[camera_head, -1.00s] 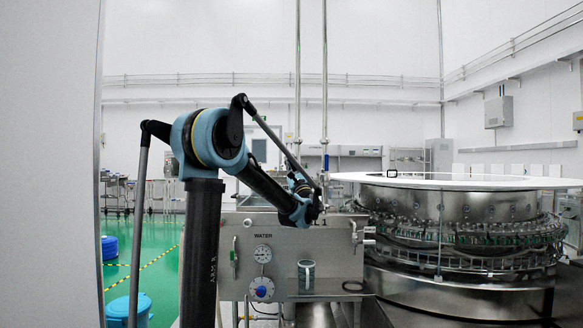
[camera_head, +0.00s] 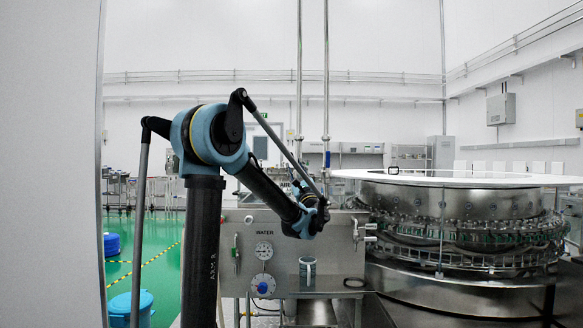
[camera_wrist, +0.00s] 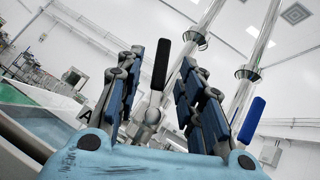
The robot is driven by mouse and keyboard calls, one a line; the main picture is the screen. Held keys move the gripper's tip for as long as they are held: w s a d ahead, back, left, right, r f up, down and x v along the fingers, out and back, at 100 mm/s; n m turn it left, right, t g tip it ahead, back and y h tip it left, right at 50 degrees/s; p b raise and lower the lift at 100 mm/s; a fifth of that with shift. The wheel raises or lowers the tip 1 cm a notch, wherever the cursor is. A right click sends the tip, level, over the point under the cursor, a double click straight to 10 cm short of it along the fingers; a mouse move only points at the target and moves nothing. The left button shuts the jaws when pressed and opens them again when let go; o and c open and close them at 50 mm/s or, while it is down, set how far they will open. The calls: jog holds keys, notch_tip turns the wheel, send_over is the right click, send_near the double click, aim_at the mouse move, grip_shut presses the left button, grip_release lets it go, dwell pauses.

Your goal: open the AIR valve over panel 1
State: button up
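In the wrist view my gripper (camera_wrist: 160,95) is open, with one blue-padded finger on each side. A valve with an upright black lever handle (camera_wrist: 160,64) and a round metal body (camera_wrist: 152,115) shows between the fingers, with gaps on both sides of the handle. I cannot tell how deep the handle sits between them. A letter "A" sign (camera_wrist: 85,114) is partly hidden behind the left finger. In the head view the end of my arm is over the top of the steel panel (camera_head: 337,258); the fingers and the valve between them cannot be made out there.
A blue lever handle (camera_wrist: 251,120) stands right of my gripper. The panel carries a WATER label, a gauge (camera_head: 264,250), a dial (camera_head: 263,286), and small levers (camera_head: 235,250) (camera_head: 356,234). The round steel washer (camera_head: 455,225) is close on the right. Vertical pipes (camera_head: 326,90) rise behind.

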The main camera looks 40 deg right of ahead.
jog(key=shift+v, duration=1.25)
